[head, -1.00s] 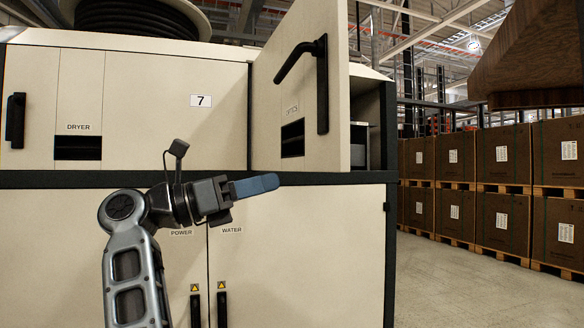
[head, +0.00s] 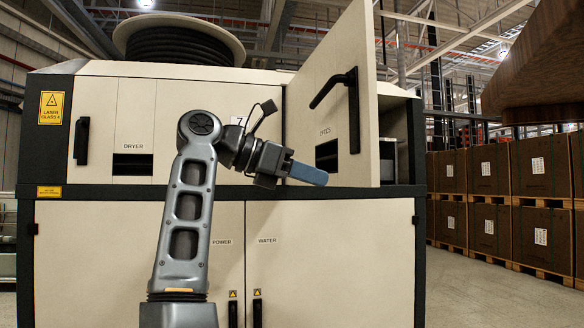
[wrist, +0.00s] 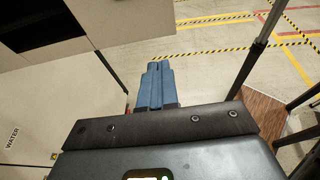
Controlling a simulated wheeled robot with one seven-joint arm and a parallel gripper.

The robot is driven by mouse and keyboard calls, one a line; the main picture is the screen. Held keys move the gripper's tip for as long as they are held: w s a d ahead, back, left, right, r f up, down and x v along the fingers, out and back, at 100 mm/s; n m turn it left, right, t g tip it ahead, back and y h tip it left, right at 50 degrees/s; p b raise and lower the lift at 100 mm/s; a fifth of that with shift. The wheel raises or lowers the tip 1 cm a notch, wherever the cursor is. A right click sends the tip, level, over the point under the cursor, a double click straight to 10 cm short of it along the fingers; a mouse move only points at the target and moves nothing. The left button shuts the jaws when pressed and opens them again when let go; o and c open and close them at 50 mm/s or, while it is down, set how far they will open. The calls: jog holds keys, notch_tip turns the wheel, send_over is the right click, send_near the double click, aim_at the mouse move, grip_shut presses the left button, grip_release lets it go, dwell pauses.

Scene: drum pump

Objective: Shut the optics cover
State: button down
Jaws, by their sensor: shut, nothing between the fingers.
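The optics cover (head: 333,100) is a cream door at the upper right of the cabinet. It stands swung open, with its free edge toward me and a black handle (head: 352,100) on its face. The dark compartment behind it shows at its right. My gripper (head: 308,174) has blue fingers, shut and empty. In the head view it appears in front of the cabinet, overlapping the lower part of the cover; I cannot tell whether it touches. In the wrist view the blue fingers (wrist: 156,88) lie together, pointing toward the floor.
The dryer door (head: 121,125) with its handle is closed at the left. The power and water doors (head: 330,260) below are closed. A cable reel (head: 180,42) sits on top. Stacked brown boxes (head: 490,170) stand at the right, with open floor before them.

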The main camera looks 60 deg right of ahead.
aim_at(347, 181)
jog(key=x, duration=0.4)
jog(key=r+p+x, duration=0.1)
jog(key=x, duration=0.2)
jog(key=shift+s+d+r, duration=0.1)
jog(key=shift+s+d, duration=0.05)
jog(key=shift+d, duration=0.05)
